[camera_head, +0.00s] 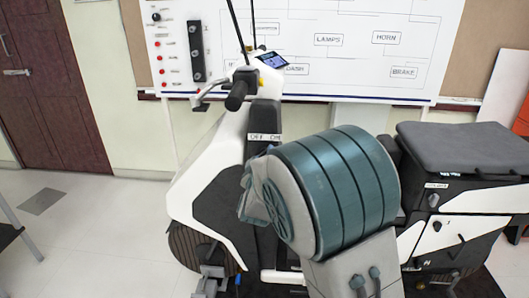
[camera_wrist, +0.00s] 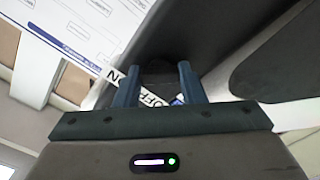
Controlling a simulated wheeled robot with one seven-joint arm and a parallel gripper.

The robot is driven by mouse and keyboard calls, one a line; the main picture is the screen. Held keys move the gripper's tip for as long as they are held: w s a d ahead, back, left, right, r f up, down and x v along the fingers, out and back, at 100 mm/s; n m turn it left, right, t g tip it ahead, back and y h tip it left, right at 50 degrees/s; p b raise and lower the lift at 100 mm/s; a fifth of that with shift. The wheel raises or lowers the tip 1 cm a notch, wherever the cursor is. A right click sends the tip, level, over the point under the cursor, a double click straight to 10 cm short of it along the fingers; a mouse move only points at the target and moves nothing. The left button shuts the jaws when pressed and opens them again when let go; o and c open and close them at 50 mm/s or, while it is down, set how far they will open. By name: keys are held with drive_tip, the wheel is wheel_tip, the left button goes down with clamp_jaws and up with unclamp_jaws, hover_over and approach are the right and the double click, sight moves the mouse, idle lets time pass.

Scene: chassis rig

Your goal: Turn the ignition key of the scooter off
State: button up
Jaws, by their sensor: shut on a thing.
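The scooter (camera_head: 205,190) stands upright in the head view, white and black, with its handlebar and a small screen at the top. A white label (camera_head: 265,137) reading OFF and ON is on its dark front panel. In the wrist view my gripper (camera_wrist: 159,72) has its two blue fingers at the dark panel, around a dark, rounded piece (camera_wrist: 160,68) that looks like the ignition key. The fingers partly cover the label (camera_wrist: 150,97). The key's turn angle cannot be made out. In the head view my arm hides the key and the gripper's tips.
The black seat (camera_head: 462,147) is at the right, above a white side panel. A white board with labelled circuits (camera_head: 345,62) and a strip of switches stands behind the scooter. A brown door (camera_head: 52,85) is at the far left. The floor at the left is mostly clear.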

drive_tip(key=shift+n+p, duration=3)
drive_tip(key=shift+n, duration=1.3)
drive_tip(key=o, duration=1)
drive_tip(key=shift+s, duration=0.1)
drive_tip(key=s, duration=0.9)
drive_tip(key=s+b, duration=0.1)
drive_tip(key=s, duration=0.3)
drive_tip(key=shift+s+a, duration=0.25)
drive_tip(key=shift+s, duration=0.15)
